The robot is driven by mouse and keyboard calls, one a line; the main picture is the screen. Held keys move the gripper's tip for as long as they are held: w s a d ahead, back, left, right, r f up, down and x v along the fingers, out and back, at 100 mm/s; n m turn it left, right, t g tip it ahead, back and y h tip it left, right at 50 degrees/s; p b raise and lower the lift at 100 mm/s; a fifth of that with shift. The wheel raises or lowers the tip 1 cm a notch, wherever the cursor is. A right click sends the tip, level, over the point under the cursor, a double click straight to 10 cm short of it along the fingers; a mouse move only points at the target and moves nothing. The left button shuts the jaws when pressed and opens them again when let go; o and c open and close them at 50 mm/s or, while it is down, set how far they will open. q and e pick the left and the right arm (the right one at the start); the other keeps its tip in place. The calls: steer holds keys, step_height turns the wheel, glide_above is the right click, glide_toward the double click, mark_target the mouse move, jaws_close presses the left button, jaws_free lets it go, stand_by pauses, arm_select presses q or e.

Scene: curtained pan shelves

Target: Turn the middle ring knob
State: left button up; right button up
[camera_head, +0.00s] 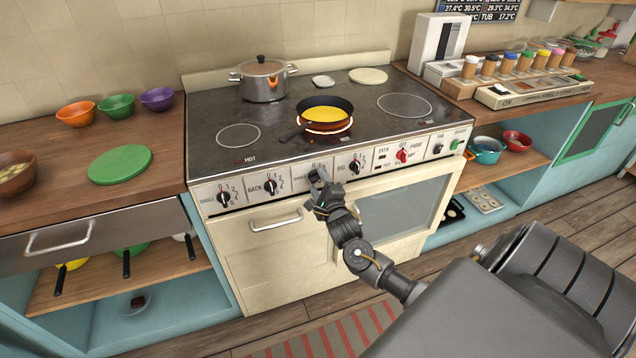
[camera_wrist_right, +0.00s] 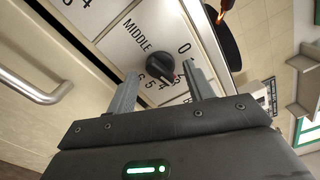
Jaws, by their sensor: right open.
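The middle ring knob (camera_wrist_right: 160,67) is black and round with a red mark, on the white panel beside the printed word MIDDLE in the right wrist view. Its red mark lies toward the lower right of the knob. My right gripper (camera_wrist_right: 161,72) is open, with one finger on each side of the knob; I cannot tell whether they touch it. In the head view my right gripper (camera_head: 319,177) is at the stove's front panel and covers this knob. My left gripper is not in view.
Other knobs, SMALL (camera_head: 224,198), BACK (camera_head: 270,186) and BIG (camera_head: 354,166), flank the gripper. A frying pan (camera_head: 325,114) with yellow food sits over a glowing ring, its handle toward the front. A lidded pot (camera_head: 263,80) stands behind. An oven handle (camera_head: 276,220) juts out below.

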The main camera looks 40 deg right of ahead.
steer(key=shift+s+a, duration=0.2)
steer(key=shift+s, duration=0.4)
steer(key=shift+p, duration=0.35)
steer(key=p+v, duration=0.2)
steer(key=v, duration=0.4)
steer(key=shift+p, duration=0.3)
